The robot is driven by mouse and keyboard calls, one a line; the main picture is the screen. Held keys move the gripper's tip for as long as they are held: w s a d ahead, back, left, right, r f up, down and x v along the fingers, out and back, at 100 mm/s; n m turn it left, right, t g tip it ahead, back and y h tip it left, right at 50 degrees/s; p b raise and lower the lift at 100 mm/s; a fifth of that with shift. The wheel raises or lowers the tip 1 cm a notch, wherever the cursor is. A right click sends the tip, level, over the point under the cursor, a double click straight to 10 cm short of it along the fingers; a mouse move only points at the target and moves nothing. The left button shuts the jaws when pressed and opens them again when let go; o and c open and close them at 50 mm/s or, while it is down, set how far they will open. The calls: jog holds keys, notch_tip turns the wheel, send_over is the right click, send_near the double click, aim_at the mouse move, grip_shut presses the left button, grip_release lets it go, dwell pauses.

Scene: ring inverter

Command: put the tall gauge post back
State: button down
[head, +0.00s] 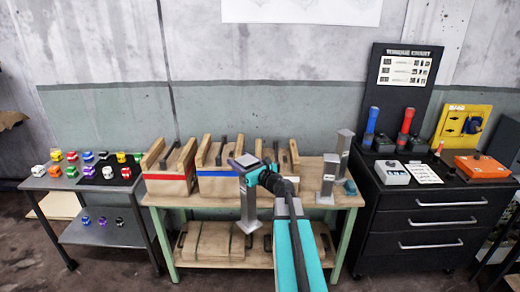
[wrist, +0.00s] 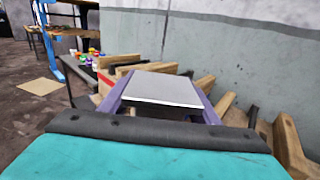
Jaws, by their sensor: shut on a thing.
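My gripper (head: 245,162) is shut on a grey metal gauge post (head: 248,203), near its top. The post hangs upright in front of the work table, with its square foot lowest. In the wrist view the flat top of the held post (wrist: 162,90) sits between the two purple fingers of my gripper (wrist: 160,100). Two more grey posts stand on the right end of the table: a shorter one in front (head: 327,180) and a taller one behind it (head: 343,150). I cannot tell from its look alone whether the held post is the tall one.
A dark drawer cabinet (head: 425,218) with tools stands right. A cart (head: 60,182) with small coloured parts stands left. A small teal item (head: 350,187) lies beside the standing posts.

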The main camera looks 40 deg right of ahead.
jog(key=s+a+f+n+g+y+b, duration=0.1)
jog(key=a+f+n+y, duration=0.3)
jog(key=a, duration=0.6)
jog(key=a+f+n+g+y+b, duration=0.1)
jog(key=a+f+y+b, duration=0.15)
jog(key=a+f, duration=0.6)
jog(key=s+a+r+n+g+y, duration=0.1)
jog(key=s+a+n+g+y, duration=0.1)
jog(key=a, duration=0.5)
jog(key=s+a+r+n+g+y, duration=0.1)
jog(key=s+a+n+g+y, duration=0.2)
jog(key=s+a+y, duration=0.2)
jog(key=s+a, duration=0.2)
jog(key=a, duration=0.1)
jog(key=shift+a+r, duration=0.15)
jog(key=shift+r, duration=0.25)
jog(key=shift+a, duration=0.1)
